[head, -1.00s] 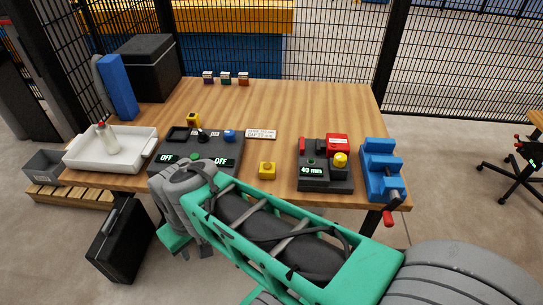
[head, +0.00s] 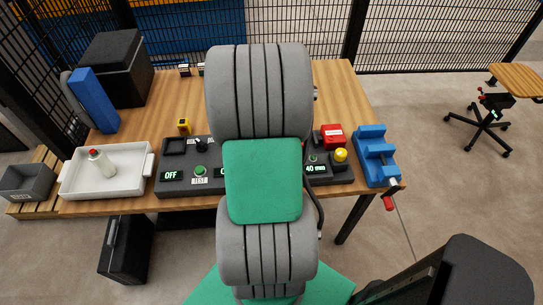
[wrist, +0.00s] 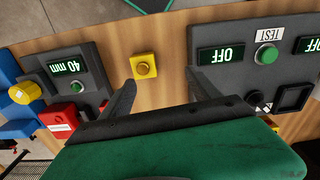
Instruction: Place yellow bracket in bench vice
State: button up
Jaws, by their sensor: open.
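A small square yellow block with a round raised centre (wrist: 144,66), apparently the bracket, lies on the wood in the wrist view, framed between my fingertips; my arm hides it in the head view. My gripper (wrist: 161,80) is open and empty, pointing at the bench; its height above the block is hard to tell. The blue bench vice (head: 374,155) stands at the bench's right front corner, with a red-ended handle. Part of the vice (wrist: 18,128) shows at the left edge of the wrist view. Its jaw gap looks empty.
A 40 mm panel (wrist: 75,85) with yellow knob and red box, and a test panel (wrist: 247,62), flank the block. Another yellow-and-black item (head: 184,126) stands behind the test panel. A white tray (head: 76,180) with a bottle and a black case (head: 116,68) are left.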

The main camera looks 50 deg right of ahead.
jog(key=shift+s+d+f+m, duration=0.2)
jog(key=shift+s+d+f, duration=0.15)
jog(key=shift+s+d, duration=0.25)
jog(key=shift+s+d+f+m, duration=0.2)
jog(key=shift+s+d+f, duration=0.1)
jog(key=shift+s+d, duration=0.3)
notch_tip(320, 180, down, 7)
jog(key=shift+f+p, duration=0.1)
jog(key=shift+p, duration=0.65)
grip_shut()
